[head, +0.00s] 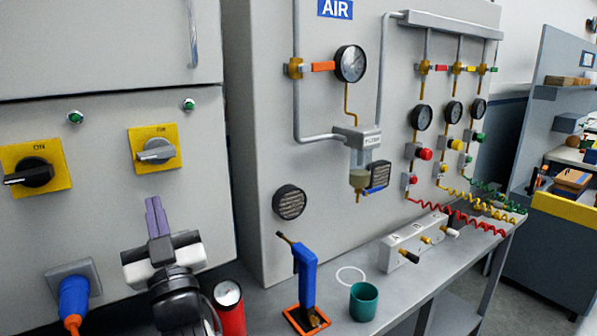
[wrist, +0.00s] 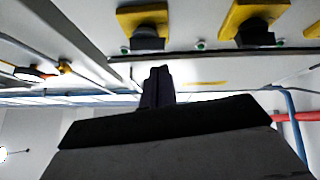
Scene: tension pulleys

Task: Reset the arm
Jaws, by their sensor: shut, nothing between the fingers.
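My gripper (head: 157,217) is in the lower left of the head view, in front of the grey cabinet, with its purple fingers pointing up. The fingers are together and hold nothing. In the wrist view my gripper (wrist: 158,72) shows as dark fingers, also together, below two yellow-plated rotary switches. In the head view the switches are one with a black knob (head: 30,176) marked ON and one with a grey knob (head: 155,151), above and behind the fingers.
A blue plug (head: 74,298) sits in a cabinet socket. On the bench stand a red cylinder with a gauge (head: 230,306), a blue tool in an orange holder (head: 304,270), a teal cup (head: 364,301) and a grey block (head: 411,241). The air panel (head: 320,180) rises behind.

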